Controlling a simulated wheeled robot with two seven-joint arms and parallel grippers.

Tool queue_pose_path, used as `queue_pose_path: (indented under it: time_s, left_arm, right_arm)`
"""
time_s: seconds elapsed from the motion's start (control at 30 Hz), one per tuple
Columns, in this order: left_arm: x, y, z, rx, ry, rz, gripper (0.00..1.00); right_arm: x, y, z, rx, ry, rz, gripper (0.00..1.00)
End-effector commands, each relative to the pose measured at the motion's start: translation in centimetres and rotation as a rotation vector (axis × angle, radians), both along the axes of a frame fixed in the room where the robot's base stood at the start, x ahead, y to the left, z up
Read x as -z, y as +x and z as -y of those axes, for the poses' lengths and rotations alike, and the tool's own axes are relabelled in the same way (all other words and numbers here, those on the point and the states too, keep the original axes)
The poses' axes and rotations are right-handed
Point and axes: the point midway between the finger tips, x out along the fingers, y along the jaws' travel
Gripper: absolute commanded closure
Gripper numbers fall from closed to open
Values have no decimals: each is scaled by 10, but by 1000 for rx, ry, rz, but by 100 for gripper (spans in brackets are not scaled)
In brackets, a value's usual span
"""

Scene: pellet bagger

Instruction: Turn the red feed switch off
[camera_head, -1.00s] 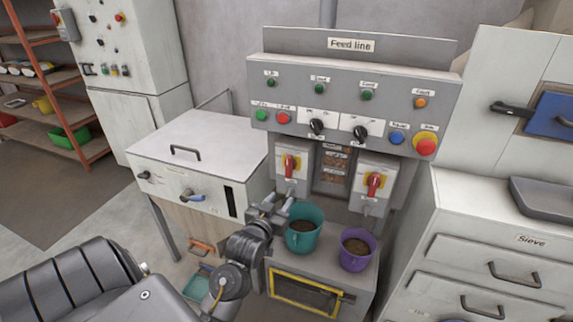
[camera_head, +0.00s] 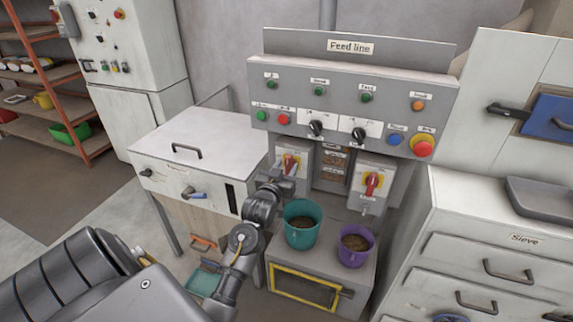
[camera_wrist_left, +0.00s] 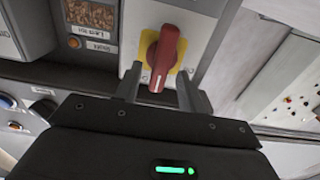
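Two red rotary switches on yellow plates sit on grey boxes under the Feed line panel: the left red switch (camera_head: 290,163) and the right red switch (camera_head: 373,183). My left gripper (camera_head: 281,176) is at the left switch and partly covers its lower part in the head view. In the left wrist view the red handle (camera_wrist_left: 163,58) stands between the two open fingers (camera_wrist_left: 160,84), with gaps on both sides. The gripper looks open and holds nothing. My right gripper is not in view.
A teal pot (camera_head: 302,224) and a purple pot (camera_head: 354,246) with dark contents stand below the switches, close to my left arm. The Feed line panel (camera_head: 352,90) with buttons and knobs overhangs above. A white cabinet (camera_head: 195,150) stands at left.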

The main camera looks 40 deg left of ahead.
Motion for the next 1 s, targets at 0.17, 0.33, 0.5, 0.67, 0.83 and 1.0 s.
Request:
queue_pose_path:
  time_s: [0.17, 0.33, 0.5, 0.67, 0.83, 1.0]
  left_arm:
    - [0, 9, -3, 0, 1, 1, 60]
    - [0, 10, -4, 0, 0, 1, 60]
    - [0, 10, -4, 0, 0, 1, 70]
    - [0, 10, -4, 0, 0, 0, 89]
    - [0, 10, -4, 0, -10, 4, 89]
    - [-1, 10, -4, 0, -60, 20, 89]
  right_arm:
    - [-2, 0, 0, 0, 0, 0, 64]
    - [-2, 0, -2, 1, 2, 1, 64]
    - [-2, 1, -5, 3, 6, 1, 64]
    - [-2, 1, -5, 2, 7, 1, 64]
    - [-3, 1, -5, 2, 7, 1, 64]
    - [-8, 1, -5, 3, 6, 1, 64]
